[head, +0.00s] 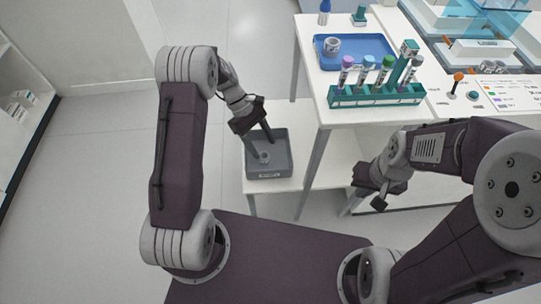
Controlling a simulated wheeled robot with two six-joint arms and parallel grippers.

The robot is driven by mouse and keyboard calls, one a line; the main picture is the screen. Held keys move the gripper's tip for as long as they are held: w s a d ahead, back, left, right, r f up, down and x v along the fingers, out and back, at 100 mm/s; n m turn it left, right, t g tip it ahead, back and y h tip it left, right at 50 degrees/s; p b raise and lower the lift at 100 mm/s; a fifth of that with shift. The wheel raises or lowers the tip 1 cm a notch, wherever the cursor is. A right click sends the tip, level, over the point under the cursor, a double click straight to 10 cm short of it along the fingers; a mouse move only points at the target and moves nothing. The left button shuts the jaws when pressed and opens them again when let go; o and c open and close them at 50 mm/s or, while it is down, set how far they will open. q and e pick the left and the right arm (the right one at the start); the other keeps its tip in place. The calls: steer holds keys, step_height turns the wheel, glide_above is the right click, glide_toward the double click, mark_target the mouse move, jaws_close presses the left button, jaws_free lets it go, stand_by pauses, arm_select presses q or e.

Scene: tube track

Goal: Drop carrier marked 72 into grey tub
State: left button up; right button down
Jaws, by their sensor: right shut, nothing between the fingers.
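The grey tub (284,168) stands on a low white shelf left of the main table, with a small unreadable label on its front. My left gripper (258,136) is over the tub, pointing down, with its fingers apart and nothing seen between them. A small grey round thing (262,156) lies in the tub below the fingers; I cannot read a number on it. Another grey-white ring-shaped carrier (332,45) with dark marks sits in the blue tray (357,64); its number is too small to read. My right gripper (379,197) is shut and empty, low in front of the table.
A green rack (375,98) with several coloured-cap tubes stands near the table's front edge. A blue bottle (324,12) and a green stand (359,15) are at the back. The floor at left is clear.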

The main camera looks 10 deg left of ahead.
arm_select(q)
steer(key=p+v, duration=0.4)
steer(key=v, duration=0.5)
steer(key=shift+p, duration=0.35)
